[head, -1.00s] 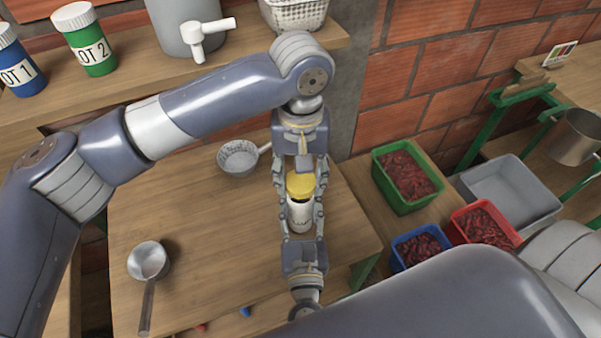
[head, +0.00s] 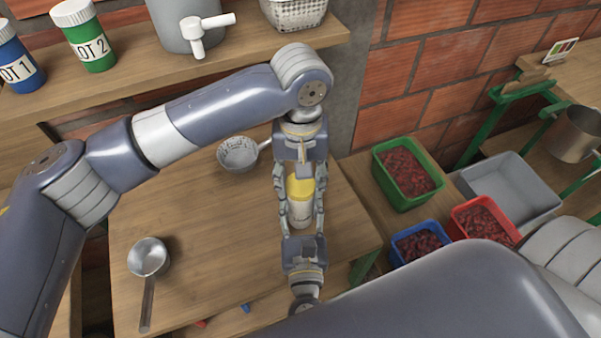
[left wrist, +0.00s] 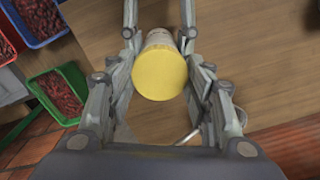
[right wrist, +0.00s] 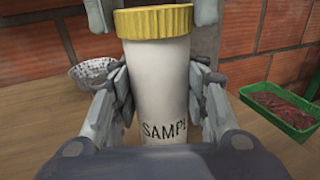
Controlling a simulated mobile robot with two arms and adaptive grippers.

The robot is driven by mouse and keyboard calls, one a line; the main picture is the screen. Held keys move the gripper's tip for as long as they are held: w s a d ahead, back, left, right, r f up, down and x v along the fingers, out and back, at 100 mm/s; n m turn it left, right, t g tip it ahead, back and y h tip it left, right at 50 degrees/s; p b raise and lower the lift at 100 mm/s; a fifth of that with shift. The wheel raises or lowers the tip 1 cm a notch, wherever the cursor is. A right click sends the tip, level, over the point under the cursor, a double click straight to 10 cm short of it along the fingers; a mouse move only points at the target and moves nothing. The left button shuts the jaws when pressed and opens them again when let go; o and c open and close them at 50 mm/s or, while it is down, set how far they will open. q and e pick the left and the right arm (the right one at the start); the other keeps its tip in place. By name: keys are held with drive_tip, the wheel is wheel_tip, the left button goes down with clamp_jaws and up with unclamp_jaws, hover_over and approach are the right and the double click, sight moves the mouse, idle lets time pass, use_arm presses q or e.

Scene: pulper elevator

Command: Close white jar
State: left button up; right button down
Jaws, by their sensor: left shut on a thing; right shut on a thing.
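The white jar (head: 300,214) stands upright above the wooden table, its yellow lid (head: 300,188) on top. In the right wrist view the jar (right wrist: 162,85) shows part of the word "SAMPLE", and the lid (right wrist: 153,22) sits level on it, with no visible gap. My left gripper (head: 300,182) reaches in from the far side, shut on the yellow lid. In the left wrist view the lid (left wrist: 160,75) lies between its fingers. My right gripper (head: 302,216) reaches from the near side, shut on the jar body below. The jar's base is hidden.
A strainer (head: 238,154) and a metal ladle (head: 148,258) rest on the table (head: 200,215). Green (head: 410,207), blue (head: 393,254) and red (head: 513,238) crates of red fruit stand to the right, beside a grey tub (head: 508,190). Labelled jars line the shelf.

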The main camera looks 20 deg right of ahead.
use_arm(q)
drive_tip(key=shift+f, duration=0.6)
idle(0.5)
